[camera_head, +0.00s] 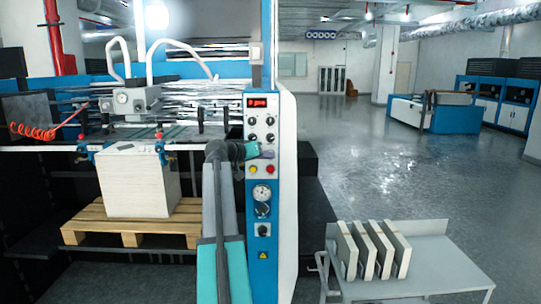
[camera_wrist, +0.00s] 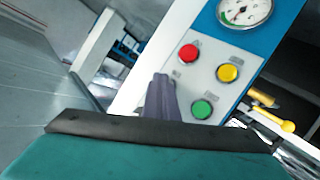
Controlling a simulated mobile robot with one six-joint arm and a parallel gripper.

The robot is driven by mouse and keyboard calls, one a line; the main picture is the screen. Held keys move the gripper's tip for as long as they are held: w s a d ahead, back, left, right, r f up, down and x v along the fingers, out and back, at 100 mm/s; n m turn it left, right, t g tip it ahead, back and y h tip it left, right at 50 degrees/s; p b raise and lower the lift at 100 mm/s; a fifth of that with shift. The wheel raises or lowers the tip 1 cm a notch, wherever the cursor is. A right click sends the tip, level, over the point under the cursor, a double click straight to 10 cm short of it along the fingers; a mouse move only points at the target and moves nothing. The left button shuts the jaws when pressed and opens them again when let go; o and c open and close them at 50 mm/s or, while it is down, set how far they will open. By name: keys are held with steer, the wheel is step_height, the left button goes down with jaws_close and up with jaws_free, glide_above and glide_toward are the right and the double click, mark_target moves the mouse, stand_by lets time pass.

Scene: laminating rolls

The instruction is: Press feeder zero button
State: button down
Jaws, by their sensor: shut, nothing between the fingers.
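The control panel (camera_head: 259,190) faces me, with a red display at its top. In the wrist view it carries a red button (camera_wrist: 188,53), a yellow button (camera_wrist: 228,72) and a green button (camera_wrist: 202,109). The red button (camera_head: 270,169) and yellow button (camera_head: 253,169) also show in the head view; the green one is hidden there, seemingly by my gripper. My gripper (camera_head: 268,154) is shut and empty, in front of the panel just above these two. In the wrist view its closed fingertips (camera_wrist: 161,82) lie beside the green and red buttons. Contact cannot be told. The button labels are too small to read.
A gauge (camera_head: 262,193) and knobs sit on the same panel. A paper stack (camera_head: 138,183) rests on a wooden pallet (camera_head: 130,228) at left. A grey side table (camera_head: 430,268) with several upright pale boards stands at lower right. Open floor lies beyond.

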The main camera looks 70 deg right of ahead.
steer(key=shift+s+a, duration=0.25)
steer(key=shift+a, duration=0.4)
steer(key=shift+a, duration=0.15)
steer(key=shift+s+a, duration=0.3)
steer(key=shift+a, duration=0.45)
steer(key=shift+s+a, duration=0.3)
steer(key=shift+a, duration=0.4)
steer(key=shift+s+a, duration=0.3)
steer(key=shift+a, duration=0.45)
steer(key=shift+s, duration=0.1)
